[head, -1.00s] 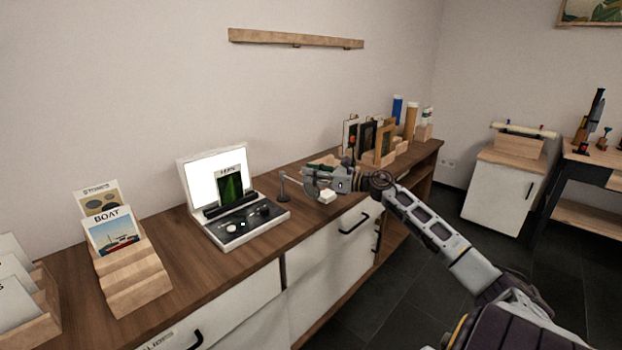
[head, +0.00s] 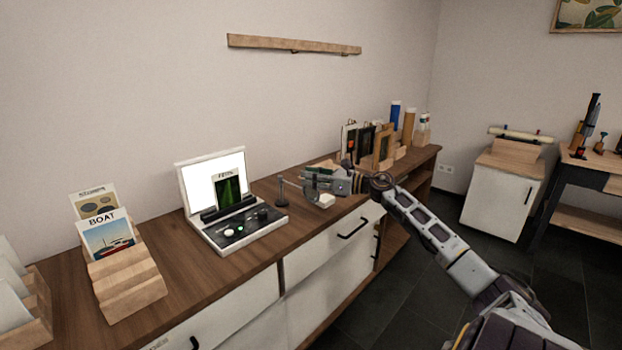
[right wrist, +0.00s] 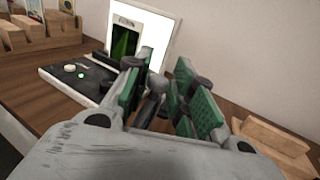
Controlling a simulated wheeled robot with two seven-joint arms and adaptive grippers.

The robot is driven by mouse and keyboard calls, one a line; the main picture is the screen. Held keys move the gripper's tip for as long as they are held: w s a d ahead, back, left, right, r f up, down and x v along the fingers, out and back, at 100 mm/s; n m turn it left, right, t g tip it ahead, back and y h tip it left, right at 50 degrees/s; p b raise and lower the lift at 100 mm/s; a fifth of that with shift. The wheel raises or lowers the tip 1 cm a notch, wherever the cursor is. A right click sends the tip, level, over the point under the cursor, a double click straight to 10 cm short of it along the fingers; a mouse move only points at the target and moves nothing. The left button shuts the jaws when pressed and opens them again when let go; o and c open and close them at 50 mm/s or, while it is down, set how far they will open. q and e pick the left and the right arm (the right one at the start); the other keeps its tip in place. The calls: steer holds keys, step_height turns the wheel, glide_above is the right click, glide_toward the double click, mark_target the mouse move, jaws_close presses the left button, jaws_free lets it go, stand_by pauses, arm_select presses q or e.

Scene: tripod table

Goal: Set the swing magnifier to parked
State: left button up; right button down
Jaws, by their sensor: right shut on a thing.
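The swing magnifier's dark post (head: 281,190) stands on the wooden counter, to the right of the light box. A dark upright part that looks like its lens (head: 313,188) shows at the tips of my right gripper (head: 322,182). The gripper reaches in from the right, low over the counter. In the right wrist view, the green-padded fingers of my right gripper (right wrist: 160,100) are closed around a dark grey part of the magnifier (right wrist: 152,108). The fingers hide most of that part, and the swing arm's exact angle is hard to tell. My left gripper is not in view.
The lit light box (head: 240,228) with a fern card (head: 229,192) stands left of the magnifier. Framed slides (head: 384,149) and bottles stand behind to the right. A wooden card rack (head: 130,285) is at left.

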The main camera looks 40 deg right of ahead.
steer(key=c, duration=1.4)
jaws_free()
steer(key=shift+a+f, duration=0.15)
steer(key=shift+o, duration=0.3)
steer(key=shift+s+d, duration=0.1)
steer(key=shift+d, duration=0.1)
steer(key=v, duration=1.1)
steer(key=shift+s, duration=0.4)
steer(key=shift+d, duration=0.15)
